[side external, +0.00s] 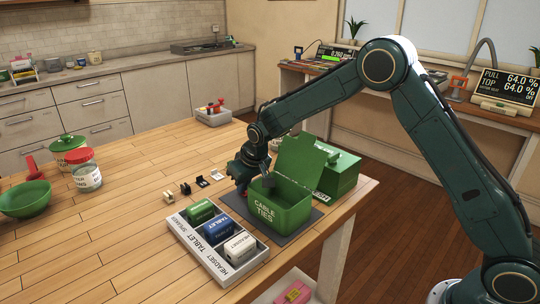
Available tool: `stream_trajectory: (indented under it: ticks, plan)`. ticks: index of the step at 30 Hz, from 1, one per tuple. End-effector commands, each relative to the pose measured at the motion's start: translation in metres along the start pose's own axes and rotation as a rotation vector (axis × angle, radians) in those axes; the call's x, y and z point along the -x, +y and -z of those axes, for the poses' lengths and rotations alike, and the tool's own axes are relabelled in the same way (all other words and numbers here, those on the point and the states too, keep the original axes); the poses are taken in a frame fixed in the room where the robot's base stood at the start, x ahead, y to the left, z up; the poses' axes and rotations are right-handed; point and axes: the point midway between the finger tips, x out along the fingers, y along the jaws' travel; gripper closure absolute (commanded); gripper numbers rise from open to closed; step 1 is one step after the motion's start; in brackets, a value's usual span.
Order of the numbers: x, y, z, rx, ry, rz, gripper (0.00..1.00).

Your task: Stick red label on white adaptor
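A white adaptor (241,246) lies in the front compartment of a grey tray (185,238), marked HEADSET. A blue adaptor (217,228) and a green adaptor (200,211) lie in the other compartments, marked TABLET and SPEAKER. My gripper (254,187) points down at the left rim of an open green box (290,212) marked CABLE TIES. Its dark fingers are small and partly overlap the box, so I cannot tell whether they are open or hold anything. I cannot make out a red label; the inside of the box is mostly hidden.
The box's raised lid (300,158) stands behind it, near a second green box (341,176). Several small clips (186,189) lie left of my gripper. A red-lidded jar (84,172) and green bowl (25,200) stand far left. The table's left middle is clear.

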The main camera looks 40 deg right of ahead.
Motion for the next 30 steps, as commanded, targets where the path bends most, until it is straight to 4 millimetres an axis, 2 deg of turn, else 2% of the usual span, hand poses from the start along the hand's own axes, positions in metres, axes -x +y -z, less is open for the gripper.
stream_trajectory:
  ticks: [30]
  plan:
    - [0.012, 0.0, 0.005, 0.0, 0.001, 0.0, 1.0]
